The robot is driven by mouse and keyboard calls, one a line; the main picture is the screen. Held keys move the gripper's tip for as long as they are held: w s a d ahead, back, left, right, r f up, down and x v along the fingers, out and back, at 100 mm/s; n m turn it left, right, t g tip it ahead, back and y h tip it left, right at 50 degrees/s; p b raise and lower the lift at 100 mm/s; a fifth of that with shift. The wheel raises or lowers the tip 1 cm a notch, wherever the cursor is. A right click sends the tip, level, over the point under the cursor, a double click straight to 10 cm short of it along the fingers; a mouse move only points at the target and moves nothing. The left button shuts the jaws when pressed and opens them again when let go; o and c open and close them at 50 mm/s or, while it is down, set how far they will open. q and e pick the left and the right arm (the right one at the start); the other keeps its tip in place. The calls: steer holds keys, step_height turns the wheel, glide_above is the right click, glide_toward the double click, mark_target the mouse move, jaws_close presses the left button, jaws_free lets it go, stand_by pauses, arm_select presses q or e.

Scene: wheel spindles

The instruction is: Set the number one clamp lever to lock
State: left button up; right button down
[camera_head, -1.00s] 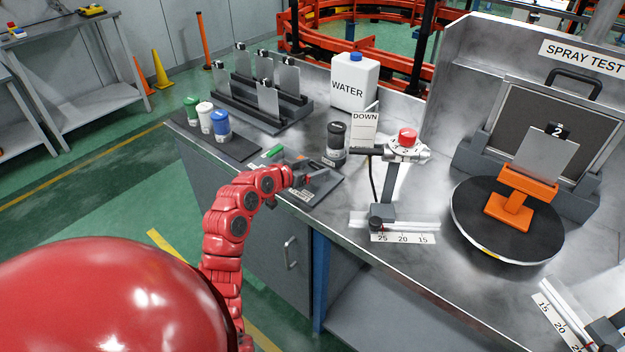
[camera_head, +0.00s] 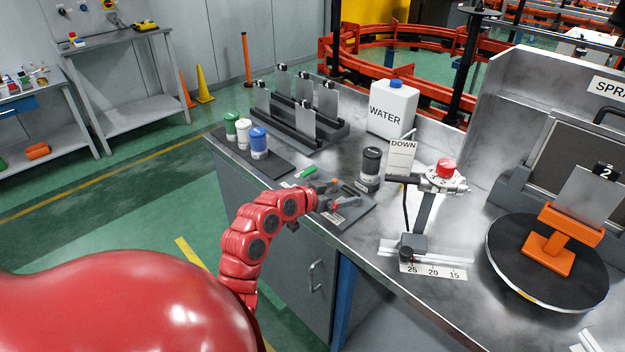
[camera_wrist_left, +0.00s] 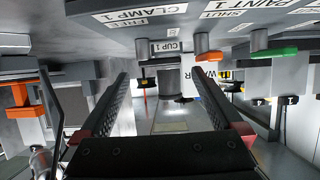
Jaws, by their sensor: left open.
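A low grey control panel (camera_head: 357,216) lies on the front edge of the steel bench in the head view. A green lever handle (camera_head: 307,172) shows at its left. An orange lever handle (camera_wrist_left: 208,54) and the green handle (camera_wrist_left: 272,52) stick out near these labels. I cannot tell the clamp lever's exact setting. My left gripper (camera_head: 342,198) is over the panel, open, with nothing between its fingers. My right gripper is not in view.
Paint cups and a plate rack (camera_head: 290,125) are to the left. A black turntable (camera_head: 505,250) is at right.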

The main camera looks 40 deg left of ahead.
arm_select(q)
steer(key=b+v, duration=0.1)
steer(key=v, duration=1.3)
steer(key=shift+s, duration=0.35)
steer(key=shift+w+r, duration=0.1)
steer(key=shift+r, duration=0.05)
